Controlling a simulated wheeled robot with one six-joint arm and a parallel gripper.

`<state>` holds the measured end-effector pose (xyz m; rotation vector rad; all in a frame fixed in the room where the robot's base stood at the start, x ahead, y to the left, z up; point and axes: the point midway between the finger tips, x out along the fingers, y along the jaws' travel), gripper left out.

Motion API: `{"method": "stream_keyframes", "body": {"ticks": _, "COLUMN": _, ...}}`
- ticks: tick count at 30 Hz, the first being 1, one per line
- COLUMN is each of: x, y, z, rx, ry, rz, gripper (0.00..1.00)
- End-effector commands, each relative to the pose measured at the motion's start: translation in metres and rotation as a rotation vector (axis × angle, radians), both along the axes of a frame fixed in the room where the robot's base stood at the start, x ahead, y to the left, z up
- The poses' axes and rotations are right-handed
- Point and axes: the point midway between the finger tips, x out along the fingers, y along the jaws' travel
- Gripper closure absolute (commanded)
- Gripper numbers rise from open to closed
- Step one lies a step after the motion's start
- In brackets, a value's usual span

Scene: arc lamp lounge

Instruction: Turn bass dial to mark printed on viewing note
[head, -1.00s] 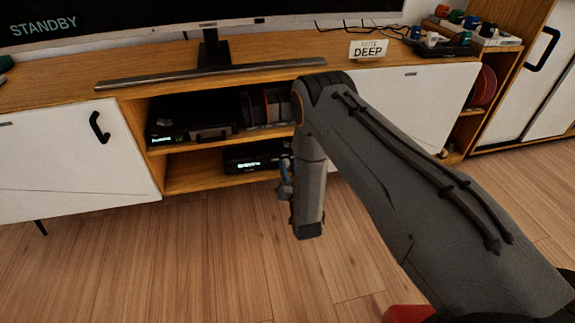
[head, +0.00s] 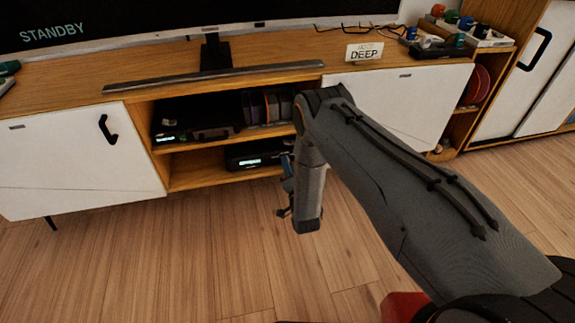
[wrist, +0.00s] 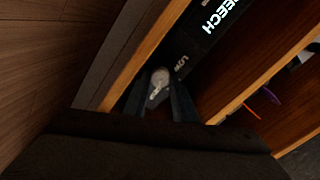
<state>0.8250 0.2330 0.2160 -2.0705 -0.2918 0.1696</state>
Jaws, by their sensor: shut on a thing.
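The viewing note (head: 364,52), a white card reading DEEP, stands on top of the media cabinet. A dark audio unit (head: 262,155) with a lit display sits on the lower open shelf. In the wrist view the unit (wrist: 196,52) shows SPEECH in lit letters and a smaller LOW label. The round grey bass dial (wrist: 160,76) with a pale mark is beside LOW. My gripper (wrist: 160,97) is shut on the dial, one dark finger on each side. In the head view my forearm partly hides the gripper. The dial cannot be made out there.
The wooden shelf edge (wrist: 145,50) runs close beside my fingers. Another dark device (head: 195,125) and upright cases (head: 268,106) fill the upper shelf. A soundbar (head: 215,76) lies on the cabinet top. The wood floor (head: 150,260) in front is clear.

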Motion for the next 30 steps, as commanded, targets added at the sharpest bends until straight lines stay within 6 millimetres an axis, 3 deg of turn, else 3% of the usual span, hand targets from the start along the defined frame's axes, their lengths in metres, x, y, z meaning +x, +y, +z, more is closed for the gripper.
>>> {"method": "stream_keyframes", "body": {"ticks": 12, "x": -0.0010, "y": -0.0002, "z": -0.0010, "rx": 0.007, "ry": 0.004, "rz": 0.000, "gripper": 0.98}}
{"method": "stream_keyframes", "body": {"ticks": 13, "x": -0.0010, "y": -0.0002, "z": -0.0010, "rx": 0.007, "ry": 0.005, "rz": 0.001, "gripper": 0.72}}
{"method": "stream_keyframes", "body": {"ticks": 16, "x": -0.0008, "y": -0.0001, "z": -0.0009, "rx": 0.007, "ry": 0.004, "rz": 0.000, "gripper": 0.57}}
{"method": "stream_keyframes", "body": {"ticks": 30, "x": 0.0002, "y": -0.0008, "z": -0.0030, "rx": -0.087, "ry": -0.021, "rz": -0.001, "gripper": 0.57}}
